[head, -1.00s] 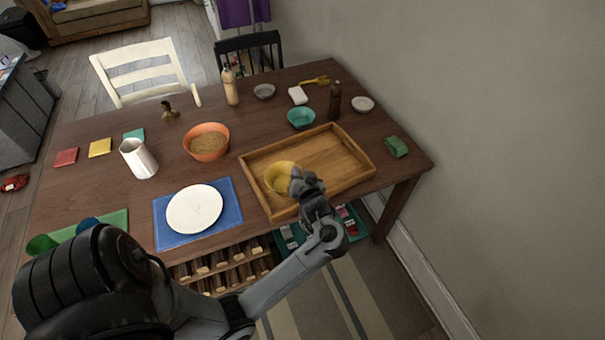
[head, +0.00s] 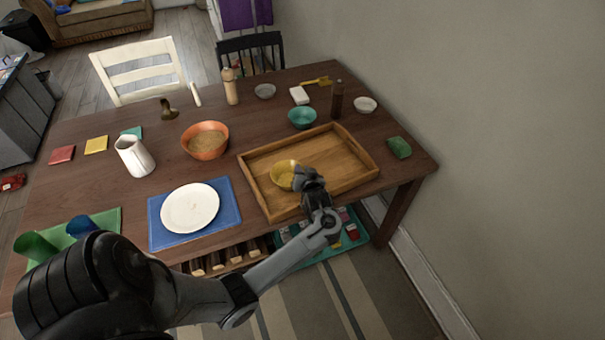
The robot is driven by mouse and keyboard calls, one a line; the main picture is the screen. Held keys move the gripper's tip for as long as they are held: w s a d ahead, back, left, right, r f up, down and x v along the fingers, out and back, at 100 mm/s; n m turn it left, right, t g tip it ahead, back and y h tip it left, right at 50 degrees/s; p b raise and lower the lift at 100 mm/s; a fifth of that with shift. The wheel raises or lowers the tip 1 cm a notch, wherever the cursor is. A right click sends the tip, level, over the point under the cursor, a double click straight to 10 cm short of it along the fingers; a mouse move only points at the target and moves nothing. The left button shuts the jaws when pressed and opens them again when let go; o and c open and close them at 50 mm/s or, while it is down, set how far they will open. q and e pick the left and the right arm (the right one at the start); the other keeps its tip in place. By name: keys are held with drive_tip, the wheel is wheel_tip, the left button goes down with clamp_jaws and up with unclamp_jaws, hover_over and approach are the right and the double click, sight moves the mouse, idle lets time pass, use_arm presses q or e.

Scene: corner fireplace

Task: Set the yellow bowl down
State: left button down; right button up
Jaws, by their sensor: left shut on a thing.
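The yellow bowl (head: 283,175) is at the left part of the wooden tray (head: 345,185), upright, with its right side hidden by my gripper. My left gripper (head: 299,178) is shut on the bowl's right rim. I cannot tell whether the bowl's base touches the tray floor. My right gripper is not in view.
A white plate (head: 190,208) on a blue mat (head: 232,212) lies left of the tray. An orange bowl (head: 205,141), a teal bowl (head: 302,117), a dark bottle (head: 337,100) and a green sponge (head: 399,147) stand around it. The tray's right part is empty.

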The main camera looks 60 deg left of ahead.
use_arm(q)
drive_tip(key=shift+f, duration=0.1)
drive_tip(key=c, duration=1.1)
unclamp_jaws()
drive_tip(key=shift+f, duration=0.1)
drive_tip(key=shift+o, duration=0.2)
